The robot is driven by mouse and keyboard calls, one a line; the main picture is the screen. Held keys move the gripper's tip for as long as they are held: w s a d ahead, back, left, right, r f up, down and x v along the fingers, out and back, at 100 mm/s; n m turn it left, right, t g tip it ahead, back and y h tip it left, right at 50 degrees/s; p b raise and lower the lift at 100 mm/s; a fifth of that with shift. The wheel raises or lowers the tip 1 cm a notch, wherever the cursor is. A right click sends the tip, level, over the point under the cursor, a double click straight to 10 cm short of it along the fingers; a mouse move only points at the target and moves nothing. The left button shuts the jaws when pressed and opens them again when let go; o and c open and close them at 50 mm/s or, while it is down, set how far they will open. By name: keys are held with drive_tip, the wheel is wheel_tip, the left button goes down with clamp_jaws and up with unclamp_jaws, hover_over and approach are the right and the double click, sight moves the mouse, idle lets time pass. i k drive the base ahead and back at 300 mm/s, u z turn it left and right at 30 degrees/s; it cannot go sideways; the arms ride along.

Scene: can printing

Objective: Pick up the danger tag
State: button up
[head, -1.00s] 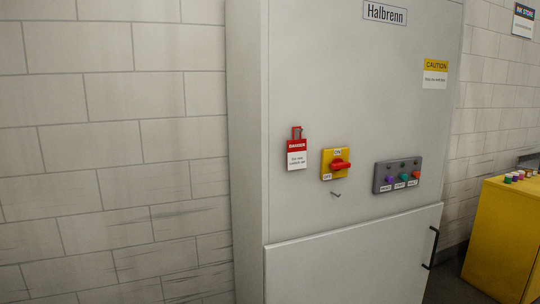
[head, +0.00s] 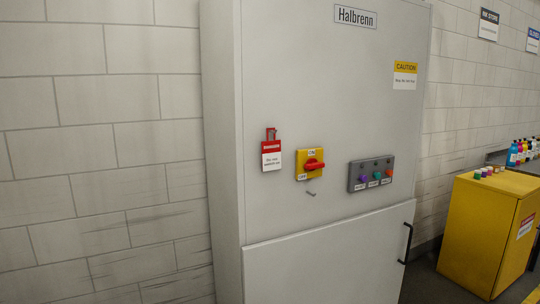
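The danger tag (head: 271,155) is a small white card with a red "DANGER" band and a red loop at its top. It hangs on the front of the grey "Halbrenn" cabinet (head: 300,90), left of the yellow switch plate. That plate carries a red rotary switch (head: 314,164), which lies about sideways between the ON and OFF labels. A small metal peg (head: 311,193) sticks out empty below the switch. What the tag hangs from is too small to tell. My gripper is not in view.
A grey button box (head: 370,174) is right of the switch. The cabinet's lower door has a black handle (head: 407,242). A yellow cabinet (head: 480,235) with small coloured caps and bottles on or behind it stands at the right. A block wall (head: 90,150) is at the left.

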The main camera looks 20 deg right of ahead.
sight(271, 150)
drive_tip(key=z, duration=0.05)
drive_tip(key=i, duration=1)
drive_tip(key=u, duration=0.05)
